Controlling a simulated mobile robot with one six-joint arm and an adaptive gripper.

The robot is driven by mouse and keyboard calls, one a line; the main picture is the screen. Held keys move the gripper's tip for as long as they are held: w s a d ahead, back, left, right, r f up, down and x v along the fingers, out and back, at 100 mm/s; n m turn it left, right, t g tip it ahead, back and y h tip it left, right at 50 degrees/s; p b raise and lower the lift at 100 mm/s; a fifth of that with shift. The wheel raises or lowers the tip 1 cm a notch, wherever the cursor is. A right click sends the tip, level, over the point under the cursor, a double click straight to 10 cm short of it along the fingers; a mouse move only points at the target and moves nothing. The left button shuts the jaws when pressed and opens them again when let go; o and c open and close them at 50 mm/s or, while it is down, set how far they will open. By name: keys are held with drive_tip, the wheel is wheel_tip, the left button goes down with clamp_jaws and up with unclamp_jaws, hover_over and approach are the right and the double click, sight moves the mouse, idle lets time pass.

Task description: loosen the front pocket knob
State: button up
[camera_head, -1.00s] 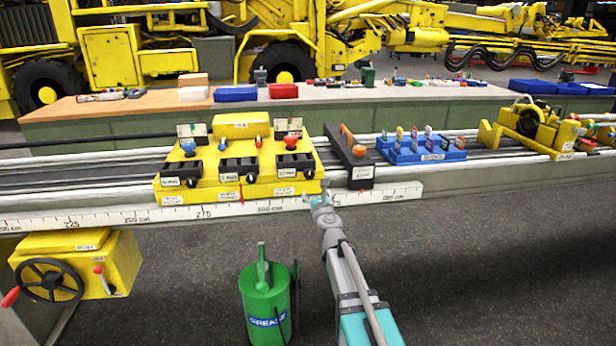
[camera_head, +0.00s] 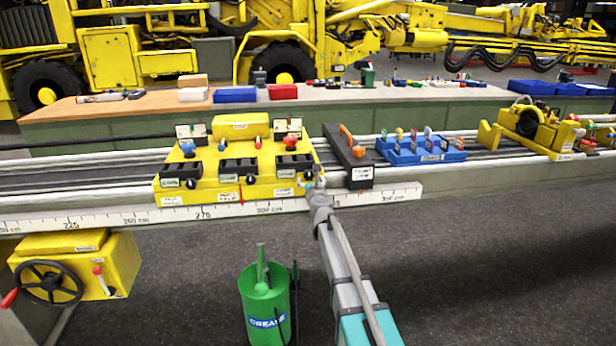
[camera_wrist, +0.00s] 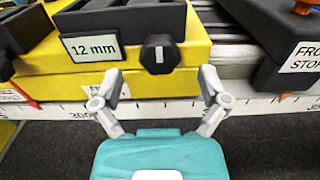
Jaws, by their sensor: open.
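A black faceted knob (camera_wrist: 160,54) with a white mark sits on the front face of the yellow carriage (camera_wrist: 185,84). It is right of a black pocket block (camera_wrist: 105,17) labelled "12 mm". A white label below that pocket is partly hidden by my left finger, so I cannot read it in full. My gripper (camera_wrist: 160,77) is open, with one finger on each side of the knob and its tips slightly below it. I see no contact with the knob. In the head view my gripper (camera_head: 318,182) is at the carriage's right front corner and hides part of it.
A black block (camera_head: 349,158) labelled front stop, with an orange lever, stands right of the carriage. A white ruler (camera_head: 390,194) runs along the rail below. A blue rack (camera_head: 425,154) is further right. A green grease can (camera_head: 265,305) stands on the floor left of my arm.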

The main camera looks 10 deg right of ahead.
sight(309, 177)
drive_tip(key=shift+w, duration=1.8)
drive_tip(key=c, duration=1.2)
